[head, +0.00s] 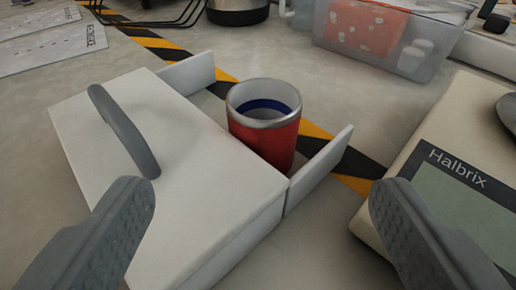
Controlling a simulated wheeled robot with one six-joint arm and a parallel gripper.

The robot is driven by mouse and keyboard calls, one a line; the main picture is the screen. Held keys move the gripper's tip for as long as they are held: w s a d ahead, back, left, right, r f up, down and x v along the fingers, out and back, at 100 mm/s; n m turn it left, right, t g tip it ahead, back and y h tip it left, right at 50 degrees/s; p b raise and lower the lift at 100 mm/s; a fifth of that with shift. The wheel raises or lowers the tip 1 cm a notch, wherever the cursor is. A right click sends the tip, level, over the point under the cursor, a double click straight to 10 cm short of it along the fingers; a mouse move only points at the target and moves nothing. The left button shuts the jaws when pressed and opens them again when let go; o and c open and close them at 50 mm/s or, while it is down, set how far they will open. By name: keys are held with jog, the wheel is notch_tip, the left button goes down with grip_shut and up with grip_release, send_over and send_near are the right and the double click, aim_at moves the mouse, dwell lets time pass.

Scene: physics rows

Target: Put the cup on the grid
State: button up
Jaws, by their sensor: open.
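The cup (266,138) is a red tumbler with a silver rim and a blue band inside. It stands upright on the grey surface, close against the far right side of a white box (190,190). Two small white panels (324,166) stick out from the box on either side of it. My gripper (262,220) is open and empty, its two grey fingers spread wide in the near part of the view, with the cup beyond and between them. No grid can be made out in this view.
A dark handle (124,130) arches over the white box. A scale-like device marked Halbrix (460,165) stands at right. A clear bin (390,35), a dark round pot (237,10), a black wire rack (150,12) and papers (45,45) lie farther back. Yellow-black tape (165,48) crosses the surface.

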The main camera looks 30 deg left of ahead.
aim_at(264, 90)
jog(key=shift+x, duration=5.9)
jog(key=shift+d, duration=0.1)
jog(key=c, duration=1.1)
jog(key=shift+c, duration=0.2)
